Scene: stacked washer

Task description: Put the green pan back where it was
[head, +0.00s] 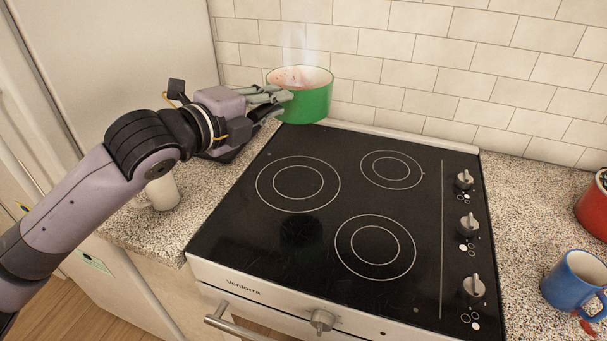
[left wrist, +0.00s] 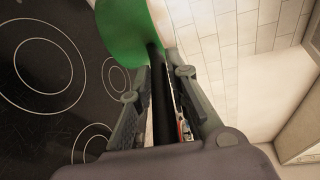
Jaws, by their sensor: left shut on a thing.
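The green pan (head: 308,103) is at the back left of the black cooktop (head: 300,230), near the tiled wall. Steam rises from it and its inside looks pale with reddish contents. It appears held above the surface, roughly upright. My left gripper (head: 272,96) is shut on the pan's handle. In the left wrist view the dark handle (left wrist: 161,95) runs between the two fingers (left wrist: 158,92) and the green side of the pan (left wrist: 125,32) is beyond them. My right gripper is not in view.
A white cup (head: 163,192) stands on the speckled counter at left, below my left arm. A blue mug (head: 573,282) and a red pot (head: 596,208) are on the counter at right. The cooktop's ringed burners are bare; knobs (head: 469,224) line its right side.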

